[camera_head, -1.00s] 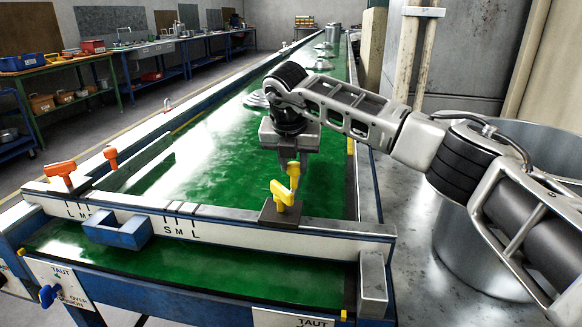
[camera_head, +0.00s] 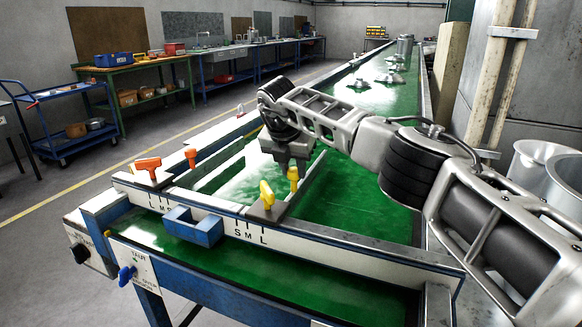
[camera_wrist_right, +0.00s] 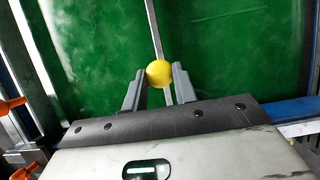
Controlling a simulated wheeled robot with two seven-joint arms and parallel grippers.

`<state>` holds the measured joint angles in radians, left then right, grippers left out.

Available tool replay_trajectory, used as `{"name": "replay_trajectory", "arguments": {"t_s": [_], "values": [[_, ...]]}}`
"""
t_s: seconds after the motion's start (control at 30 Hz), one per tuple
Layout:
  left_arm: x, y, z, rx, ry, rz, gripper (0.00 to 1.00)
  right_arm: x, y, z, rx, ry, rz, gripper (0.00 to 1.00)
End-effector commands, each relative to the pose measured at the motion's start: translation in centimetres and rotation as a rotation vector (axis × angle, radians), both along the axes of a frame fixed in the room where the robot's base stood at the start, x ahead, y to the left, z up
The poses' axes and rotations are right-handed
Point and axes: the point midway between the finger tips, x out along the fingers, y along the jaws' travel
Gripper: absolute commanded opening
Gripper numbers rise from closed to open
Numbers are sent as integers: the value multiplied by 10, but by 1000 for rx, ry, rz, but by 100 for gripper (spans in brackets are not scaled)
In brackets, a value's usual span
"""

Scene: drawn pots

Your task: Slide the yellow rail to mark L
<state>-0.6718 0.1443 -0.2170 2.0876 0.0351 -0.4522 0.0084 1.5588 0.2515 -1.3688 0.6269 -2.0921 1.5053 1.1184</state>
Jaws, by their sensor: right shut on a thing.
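The yellow rail (camera_head: 312,172) is a thin bar lying lengthwise over the green belt, with a yellow post (camera_head: 293,177) and a yellow clamp handle (camera_head: 266,195) on a dark block at the front beam. The block stands at the right-hand group of marks, roughly above mark L (camera_head: 264,240); exact alignment is hard to tell. My right gripper (camera_head: 291,164) is over the post from above. In the wrist view, the fingers (camera_wrist_right: 159,88) are shut on either side of the round yellow knob (camera_wrist_right: 159,73), with the rail bar running beyond. My left gripper is out of view.
A second rail with orange handles (camera_head: 148,167) stands left by its own L, M, S marks. A blue open box (camera_head: 193,227) is fixed to the front beam (camera_head: 330,247) between the mark groups. Metal pots stand at the right (camera_head: 540,158) and along the far belt.

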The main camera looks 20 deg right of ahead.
Motion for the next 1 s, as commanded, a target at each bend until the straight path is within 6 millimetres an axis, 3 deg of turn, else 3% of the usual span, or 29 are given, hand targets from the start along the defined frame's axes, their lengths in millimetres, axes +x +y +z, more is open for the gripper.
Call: {"name": "replay_trajectory", "arguments": {"t_s": [0.17, 0.2, 0.27, 0.67, 0.77, 1.0], "values": [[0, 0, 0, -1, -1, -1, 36, 1, 1, 2, 0, -4, 0, 0], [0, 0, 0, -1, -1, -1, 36, 1, 1, 2, 0, -4, 0, 39], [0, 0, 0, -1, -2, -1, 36, 1, 0, 1, -1, -3, 1, 50], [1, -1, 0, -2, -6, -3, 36, -2, 3, 10, -1, -3, 1, 50], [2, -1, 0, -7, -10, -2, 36, -6, 7, 24, -1, -6, 2, 50], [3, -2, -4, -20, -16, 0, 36, -22, 23, 78, -1, -8, 2, 50]]}}
